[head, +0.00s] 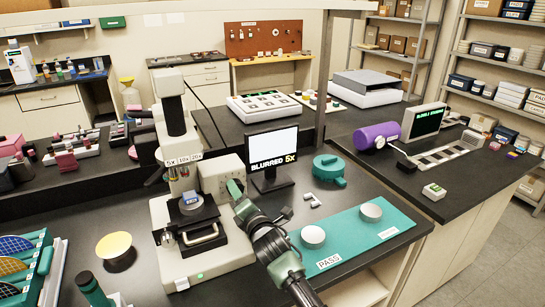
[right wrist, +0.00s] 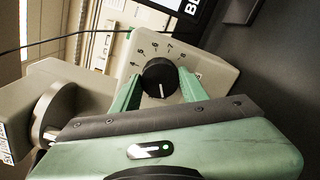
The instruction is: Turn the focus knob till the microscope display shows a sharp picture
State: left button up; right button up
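The microscope (head: 172,110) stands on the dark bench with a round sample on its stage (head: 198,210). Its display (head: 273,150) shows a pale, featureless picture with the label "BLURRED 5x" below it. The focus knob (right wrist: 160,78) is black with a white pointer line, on a cream box (head: 222,177) with a numbered scale. In the head view my right gripper (head: 238,190) is at this box and hides the knob. In the right wrist view its green fingers (right wrist: 160,85) lie on both sides of the knob, apparently touching it.
A teal mat (head: 350,238) with white round pieces lies right of my right arm. A teal round case (head: 329,168) and small grey parts (head: 312,200) are behind it. A yellow-topped disc (head: 114,246) and a rack of coloured wafers (head: 22,262) are at left.

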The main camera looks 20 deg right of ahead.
grip_shut()
dwell(0.6)
